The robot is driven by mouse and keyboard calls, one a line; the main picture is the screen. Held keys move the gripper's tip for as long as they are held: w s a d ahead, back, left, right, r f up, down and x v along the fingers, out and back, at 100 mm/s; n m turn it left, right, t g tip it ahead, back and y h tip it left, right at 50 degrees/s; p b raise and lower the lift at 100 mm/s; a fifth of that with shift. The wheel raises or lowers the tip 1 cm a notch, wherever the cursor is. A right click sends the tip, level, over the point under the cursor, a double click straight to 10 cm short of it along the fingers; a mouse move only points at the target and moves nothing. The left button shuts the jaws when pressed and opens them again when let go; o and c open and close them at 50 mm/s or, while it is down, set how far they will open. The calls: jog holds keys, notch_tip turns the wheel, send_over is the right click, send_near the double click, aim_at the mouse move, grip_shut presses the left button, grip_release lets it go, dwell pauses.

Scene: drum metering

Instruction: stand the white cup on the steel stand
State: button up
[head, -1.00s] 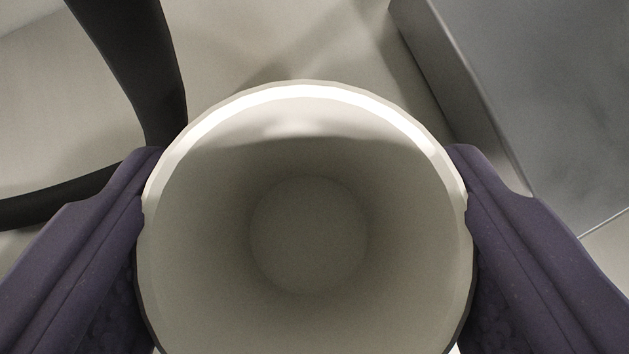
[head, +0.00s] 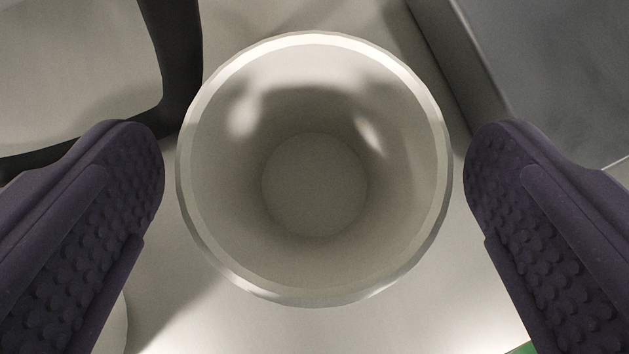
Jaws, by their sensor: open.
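The white cup (head: 315,265) is seen from above with its mouth toward the camera, in the middle of the view. It looks upright over a pale surface; its base contact is hidden under its own walls. My gripper (head: 315,150) is open, with one purple ridged finger on each side of the cup. A gap shows between each finger and the rim. A grey metal block (head: 545,70) with a raised edge lies at the upper right, apart from the cup. I cannot tell whether this block or the surface under the cup is the steel stand.
A dark curved frame (head: 178,60) stands at the upper left, close to the cup and the left finger. A pale rounded edge shows at the lower left, partly behind that finger. A small green patch (head: 524,349) shows at the bottom right.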

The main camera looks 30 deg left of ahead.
jog(key=p+v, duration=0.8)
jog(key=v, duration=0.2)
jog(key=shift+p, duration=0.4)
